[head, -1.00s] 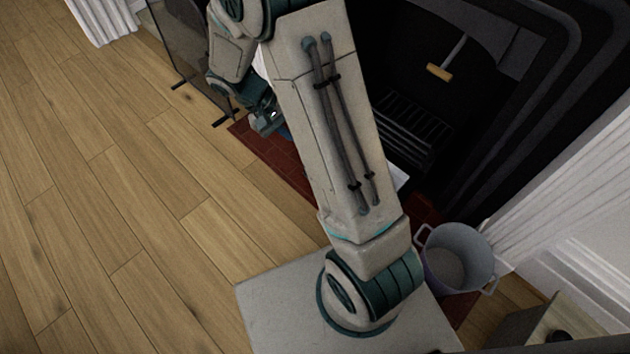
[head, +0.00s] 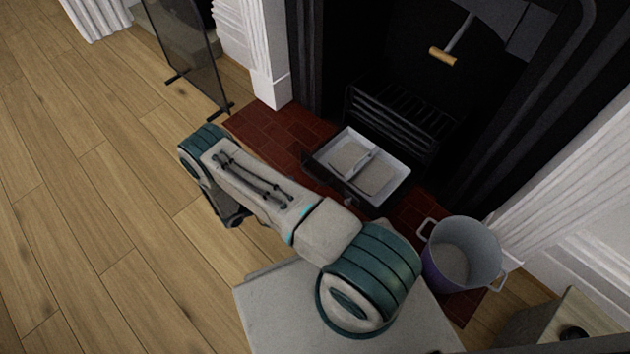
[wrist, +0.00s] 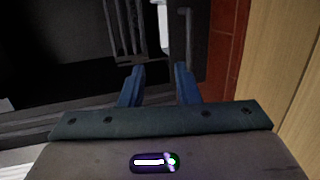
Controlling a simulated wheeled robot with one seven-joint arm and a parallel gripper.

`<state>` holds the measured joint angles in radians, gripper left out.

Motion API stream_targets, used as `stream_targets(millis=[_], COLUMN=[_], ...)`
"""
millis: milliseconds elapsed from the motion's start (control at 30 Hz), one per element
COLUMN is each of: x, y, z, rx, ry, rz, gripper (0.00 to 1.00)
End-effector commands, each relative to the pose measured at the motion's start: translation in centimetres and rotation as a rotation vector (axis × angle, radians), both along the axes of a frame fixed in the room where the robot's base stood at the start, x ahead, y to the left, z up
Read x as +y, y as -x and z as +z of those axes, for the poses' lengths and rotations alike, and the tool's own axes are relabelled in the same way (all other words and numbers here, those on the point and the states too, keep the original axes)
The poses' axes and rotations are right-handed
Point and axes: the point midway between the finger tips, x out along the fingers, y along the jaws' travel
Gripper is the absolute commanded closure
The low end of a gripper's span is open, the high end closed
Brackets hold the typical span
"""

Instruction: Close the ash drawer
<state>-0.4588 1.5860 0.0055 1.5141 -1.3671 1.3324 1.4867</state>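The ash drawer (head: 398,187) stands pulled out below the black grate in the head view. It is a pale tray with grey ash on both sides of a divider, and its dark front faces the room. In the wrist view, a dark upright panel with a bar handle (wrist: 188,28), apparently the drawer front, is at the top, with a pale strip beside it. My gripper (wrist: 160,72) has its two blue fingers apart with nothing visible between them. They point toward the panel; I cannot tell whether they touch it. In the head view my gripper is hidden behind my arm.
A lilac bucket (head: 436,264) stands on the red hearth tiles (head: 275,135), right of the drawer. A fire screen (head: 185,55) stands at the upper left. A wooden-handled tool (head: 443,57) hangs in the firebox. The wooden floor at left is clear.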

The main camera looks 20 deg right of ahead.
Motion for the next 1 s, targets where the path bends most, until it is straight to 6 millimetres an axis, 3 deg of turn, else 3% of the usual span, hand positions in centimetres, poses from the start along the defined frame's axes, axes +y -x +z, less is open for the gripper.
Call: stream_targets(millis=[33,133,433,1000], x=[0.0,0.1,-1.0,-10.8], y=[0.5,1.1,1.2,-2.9], z=[-2.0,-4.2,-6.3,-8.6], rx=[-0.008,-0.031,-0.055,-0.054], ry=[0.012,0.023,0.03,0.029], rz=[0.03,0.076,0.114,0.112], gripper=[0.71,0.71,0.71,0.71])
